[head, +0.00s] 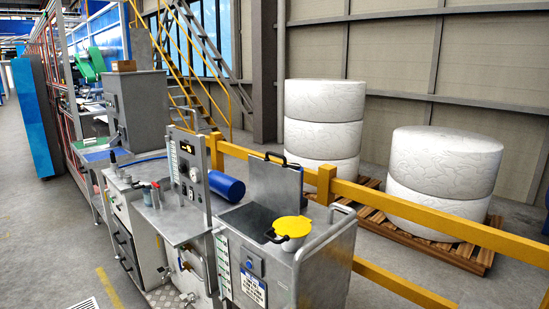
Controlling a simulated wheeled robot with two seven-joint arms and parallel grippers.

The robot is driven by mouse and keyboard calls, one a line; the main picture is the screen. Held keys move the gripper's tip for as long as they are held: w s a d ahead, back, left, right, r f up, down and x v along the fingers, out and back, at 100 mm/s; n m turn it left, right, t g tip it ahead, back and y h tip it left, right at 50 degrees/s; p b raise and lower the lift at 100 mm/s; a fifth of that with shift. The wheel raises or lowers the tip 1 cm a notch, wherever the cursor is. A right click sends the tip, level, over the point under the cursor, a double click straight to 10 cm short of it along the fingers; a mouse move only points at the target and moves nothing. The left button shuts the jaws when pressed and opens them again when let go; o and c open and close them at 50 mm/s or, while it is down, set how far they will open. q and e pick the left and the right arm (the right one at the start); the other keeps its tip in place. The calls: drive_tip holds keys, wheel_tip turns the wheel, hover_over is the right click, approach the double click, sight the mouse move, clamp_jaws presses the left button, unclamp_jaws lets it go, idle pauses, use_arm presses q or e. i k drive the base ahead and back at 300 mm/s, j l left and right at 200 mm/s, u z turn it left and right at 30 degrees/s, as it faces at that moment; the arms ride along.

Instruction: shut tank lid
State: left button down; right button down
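A grey metal tank (285,268) stands at the bottom centre, with a label and a small blue control on its front. A flat grey lid (277,182) with a black handle (283,158) on its upper edge stands upright at the back of the tank top, so it is open. A dark area (250,217) shows in front of the upright lid. A round yellow cover (292,226) sits at the right of the tank top, on a pale rim, with a black handle beside it. Neither of my grippers is in view.
A yellow rail (400,205) runs behind the tank. White wrapped rolls (445,165) stand on wooden pallets beyond it. A metal workbench (165,212) with a control panel and a blue cylinder (227,186) adjoins on the left. Floor at the lower left is mostly clear.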

sight(273, 186)
drive_tip(key=i+j+z, duration=0.4)
drive_tip(key=i+j, duration=0.4)
drive_tip(key=i, duration=0.05)
